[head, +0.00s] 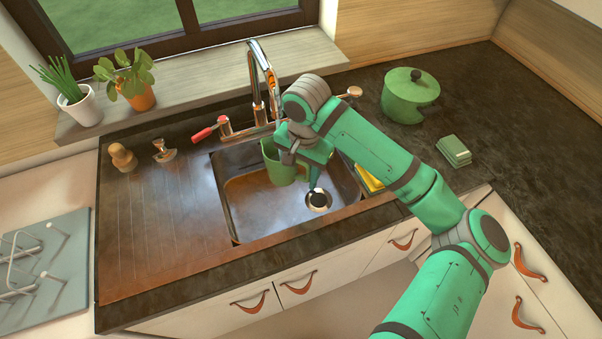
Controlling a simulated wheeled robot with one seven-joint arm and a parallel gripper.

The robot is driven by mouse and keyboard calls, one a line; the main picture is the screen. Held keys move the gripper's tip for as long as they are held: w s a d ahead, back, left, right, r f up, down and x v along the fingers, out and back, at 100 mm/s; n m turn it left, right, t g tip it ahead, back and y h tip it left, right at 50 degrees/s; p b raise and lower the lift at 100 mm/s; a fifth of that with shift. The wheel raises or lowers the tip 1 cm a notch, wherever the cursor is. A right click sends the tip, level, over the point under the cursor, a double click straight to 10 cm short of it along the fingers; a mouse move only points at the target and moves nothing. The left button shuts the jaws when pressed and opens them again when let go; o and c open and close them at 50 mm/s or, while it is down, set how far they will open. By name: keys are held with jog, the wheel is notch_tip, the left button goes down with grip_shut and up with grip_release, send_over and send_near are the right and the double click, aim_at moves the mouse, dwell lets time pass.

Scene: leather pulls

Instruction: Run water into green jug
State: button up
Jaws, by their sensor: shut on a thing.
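The green jug (278,168) is in the left back part of the steel sink (232,205), looking upright. My gripper (291,157) is at the jug's right side and shut on it; my wrist hides part of the jug and the exact grip. The chrome tap (256,62) arches above the jug, and its lower spout end is close to my wrist. A red-handled lever (204,133) sits on the tap's left side, and a pale-knobbed lever (352,92) on its right. I cannot make out a water stream or the jug's inside.
A yellow sponge-like item (369,181) lies at the sink's right edge. Potted plants (130,78) line the sill. The left drainboard (155,225) is mostly clear.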

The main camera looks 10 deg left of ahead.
jog(key=s+d, duration=0.1)
jog(key=s, duration=0.6)
jog(key=shift+s, duration=0.25)
dwell(0.4)
